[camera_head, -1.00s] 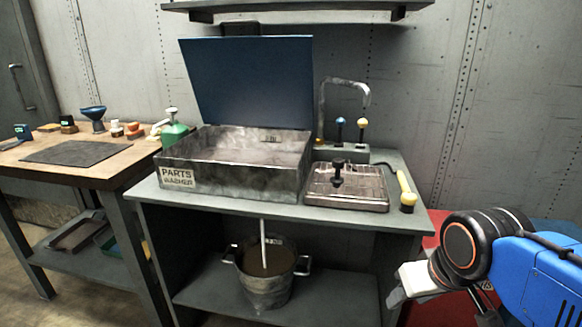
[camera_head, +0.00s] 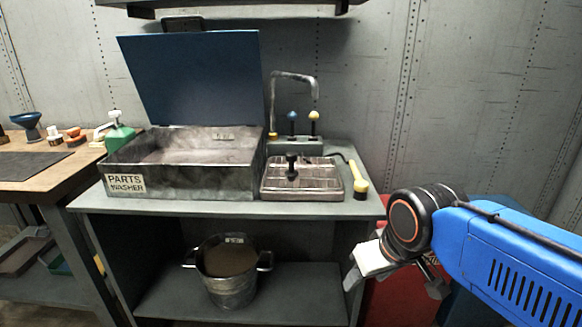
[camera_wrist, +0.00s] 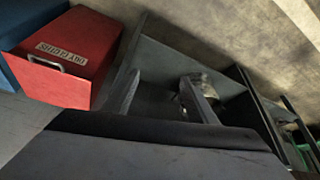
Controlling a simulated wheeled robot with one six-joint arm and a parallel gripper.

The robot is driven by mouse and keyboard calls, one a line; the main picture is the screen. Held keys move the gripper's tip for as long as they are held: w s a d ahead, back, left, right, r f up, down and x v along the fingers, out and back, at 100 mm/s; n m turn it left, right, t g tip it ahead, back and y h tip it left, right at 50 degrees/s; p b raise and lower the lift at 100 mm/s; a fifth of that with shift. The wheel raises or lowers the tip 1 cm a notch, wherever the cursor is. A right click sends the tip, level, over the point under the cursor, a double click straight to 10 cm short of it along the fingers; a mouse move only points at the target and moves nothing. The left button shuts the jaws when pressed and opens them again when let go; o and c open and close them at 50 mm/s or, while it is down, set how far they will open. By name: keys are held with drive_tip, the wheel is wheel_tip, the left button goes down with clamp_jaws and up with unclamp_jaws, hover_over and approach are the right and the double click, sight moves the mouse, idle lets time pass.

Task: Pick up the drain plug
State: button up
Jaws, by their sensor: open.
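A black knobbed piece that looks like the drain plug (camera_head: 291,166) stands upright on the ribbed metal tray (camera_head: 330,190) to the right of the parts washer basin (camera_head: 195,185). The basin has a blue lid (camera_head: 190,80), raised. My gripper (camera_head: 358,270) is open, low at the right in front of the bench, below and to the right of the plug and well apart from it. The plug does not show in the wrist view, which looks toward the lower shelf and a red box (camera_wrist: 68,58).
A metal bucket (camera_head: 230,285) sits on the lower shelf.

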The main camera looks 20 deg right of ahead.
drive_tip(key=w+a+r+n+g, duration=0.2)
drive_tip(key=w+r+n, duration=0.3)
drive_tip(key=w+r, duration=1.15)
wheel_tip(320, 180, up, 12)
drive_tip(key=f+n+g, duration=0.1)
drive_tip(key=n+g, duration=0.2)
drive_tip(key=n, duration=0.4)
hover_over(292, 153)
wheel_tip(292, 153, down, 11)
drive_tip(key=shift+w+f, duration=0.1)
drive_tip(key=shift+s+a+f, duration=0.1)
drive_tip(key=shift+s+f, duration=0.05)
drive_tip(key=shift+f, duration=1.1)
drive_tip(key=shift+s+a+f, duration=0.1)
drive_tip(key=shift+f, duration=1.1)
drive_tip(key=c, duration=1.3)
drive_tip(key=shift+o, duration=0.2)
wheel_tip(292, 153, up, 18)
